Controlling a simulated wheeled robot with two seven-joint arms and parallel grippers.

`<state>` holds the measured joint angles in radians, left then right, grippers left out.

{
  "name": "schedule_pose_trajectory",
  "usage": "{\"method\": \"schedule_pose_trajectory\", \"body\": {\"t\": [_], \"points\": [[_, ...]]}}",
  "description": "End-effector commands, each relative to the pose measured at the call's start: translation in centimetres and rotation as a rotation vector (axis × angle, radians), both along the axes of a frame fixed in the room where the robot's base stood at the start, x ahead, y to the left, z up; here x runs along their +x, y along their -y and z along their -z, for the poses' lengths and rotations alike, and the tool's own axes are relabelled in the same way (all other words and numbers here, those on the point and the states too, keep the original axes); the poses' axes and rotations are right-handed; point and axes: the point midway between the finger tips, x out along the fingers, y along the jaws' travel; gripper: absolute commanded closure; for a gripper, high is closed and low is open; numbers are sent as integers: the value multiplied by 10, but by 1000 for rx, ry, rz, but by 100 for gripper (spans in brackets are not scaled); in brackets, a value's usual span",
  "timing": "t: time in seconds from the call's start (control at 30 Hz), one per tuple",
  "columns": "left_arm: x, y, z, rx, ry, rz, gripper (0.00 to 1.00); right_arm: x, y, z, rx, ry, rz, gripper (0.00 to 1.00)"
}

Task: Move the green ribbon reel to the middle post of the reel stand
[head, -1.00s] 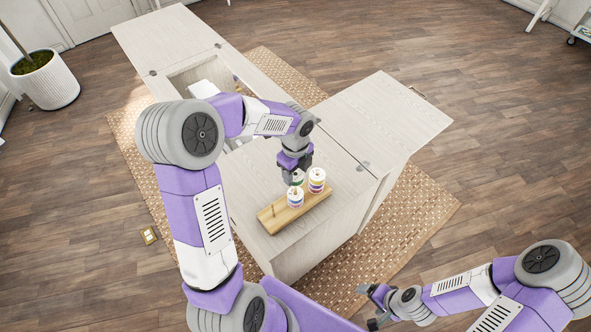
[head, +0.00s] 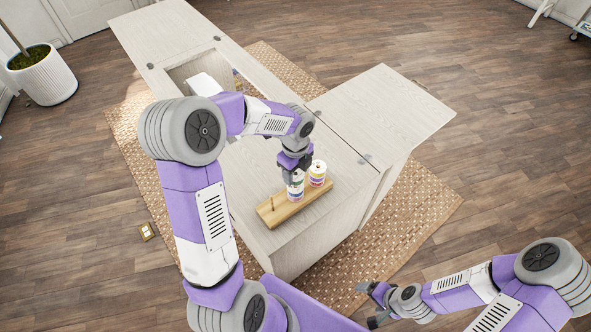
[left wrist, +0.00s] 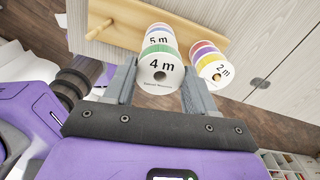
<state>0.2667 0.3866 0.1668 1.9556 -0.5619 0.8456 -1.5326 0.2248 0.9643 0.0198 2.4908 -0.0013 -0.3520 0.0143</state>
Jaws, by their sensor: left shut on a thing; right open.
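The green ribbon reel (left wrist: 160,74), labelled 4 m, sits between the fingers of my left gripper (head: 296,177), which is shut on it. In the left wrist view, a reel labelled 5 m (left wrist: 158,37) appears directly beyond it, on the middle of the wooden reel stand (head: 287,212). The green reel is above and in line with that reel; I cannot tell whether they touch. A reel labelled 2 m (left wrist: 214,64) stands at the other end, also seen in the head view (head: 318,173). One end post (head: 272,202) is bare. My right gripper (head: 371,305) is open and empty, far from the stand.
The stand rests on the pale sewing cabinet top (head: 250,170), near its front corner. An open well (head: 190,72) lies behind, and a side leaf (head: 385,105) extends right. My right gripper is over the floor and rug, clear of the cabinet.

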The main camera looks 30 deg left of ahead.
Motion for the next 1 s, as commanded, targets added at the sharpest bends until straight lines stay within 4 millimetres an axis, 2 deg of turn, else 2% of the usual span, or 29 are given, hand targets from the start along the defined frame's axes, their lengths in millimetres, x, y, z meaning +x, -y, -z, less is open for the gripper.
{"method": "schedule_pose_trajectory", "body": {"t": [0.37,1.0], "points": [[0,0,1,0,0,0,74,0,0,1,0,0,0,14],[0,0,18,-1,-1,0,74,0,0,10,0,0,0,14]]}}
